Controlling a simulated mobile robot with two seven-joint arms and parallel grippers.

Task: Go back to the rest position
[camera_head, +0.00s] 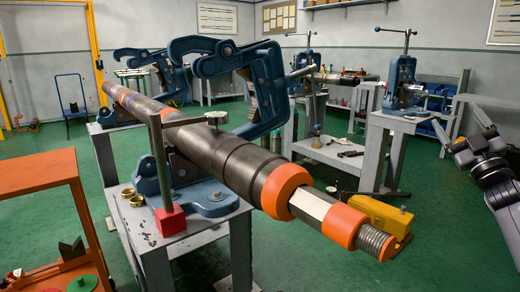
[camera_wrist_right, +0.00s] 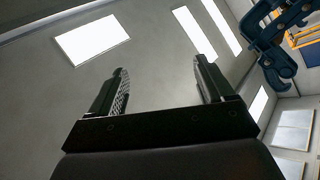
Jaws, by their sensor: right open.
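My right gripper (camera_head: 462,138) is at the right edge of the head view, well apart from the pipe and vises. In the right wrist view its two fingers (camera_wrist_right: 160,85) are spread with nothing between them, and they point up toward the ceiling. My left gripper does not show in either view. A long dark pipe (camera_head: 210,145) with orange bands and a threaded near end lies in the blue vises (camera_head: 220,65) at the middle of the head view. One blue vise also shows at the upper right of the wrist view (camera_wrist_right: 268,45).
An orange cart (camera_head: 40,175) stands at the left. A grey stand (camera_head: 395,125) with another blue vise (camera_head: 402,80) is at the right, left of my right arm. A yellow tool (camera_head: 385,212) sits by the pipe's near end. Green floor (camera_head: 450,240) is clear at the lower right.

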